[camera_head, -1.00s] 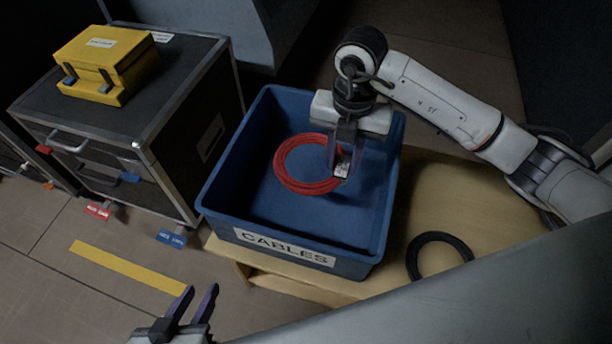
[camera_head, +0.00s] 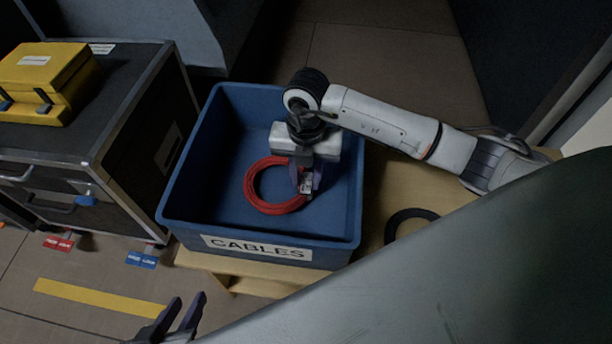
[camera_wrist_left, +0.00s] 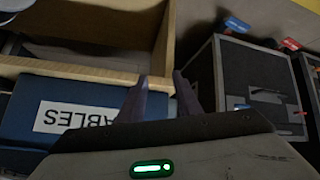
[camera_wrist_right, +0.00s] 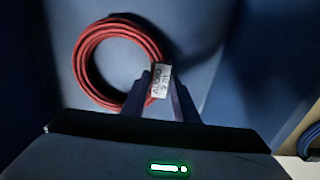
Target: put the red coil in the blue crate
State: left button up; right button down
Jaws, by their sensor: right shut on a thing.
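The red coil (camera_head: 258,200) is inside the blue crate (camera_head: 176,200), which carries a CABLES label (camera_head: 257,247). My right gripper (camera_head: 303,188) reaches down into the crate and is shut on the coil's right side, at its white tag. In the right wrist view the coil (camera_wrist_right: 84,58) lies flat before the fingers (camera_wrist_right: 160,82), close to the crate floor; whether it touches the floor I cannot tell. My left gripper (camera_head: 180,318) is open and empty, low in front of the crate. The left wrist view shows its fingers (camera_wrist_left: 165,85) apart and the crate's front (camera_wrist_left: 30,110).
The crate stands on a wooden table (camera_head: 392,195). A black case (camera_head: 110,150) with a yellow box (camera_head: 45,82) on top stands at the left.

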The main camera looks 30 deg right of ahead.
jog(key=c, duration=1.8)
grip_release()
jog(key=shift+f, duration=0.15)
jog(key=shift+c, duration=0.2)
jog(key=o, duration=0.4)
jog(key=shift+o, duration=0.2)
pick_arm(q)
jog(key=shift+r, duration=0.1)
pick_arm(e)
jog(key=shift+r, duration=0.5)
pick_arm(q)
jog(key=a+r+p, duration=0.1)
jog(key=s+r+t+p, duration=0.1)
jog(key=p, duration=0.1)
jog(key=shift+s+a+r+n, duration=0.1)
jog(key=shift+a+n, duration=0.2)
jog(key=shift+a, duration=0.1)
pick_arm(e)
notch_tip(320, 180, up, 11)
jog(key=shift+r, duration=0.2)
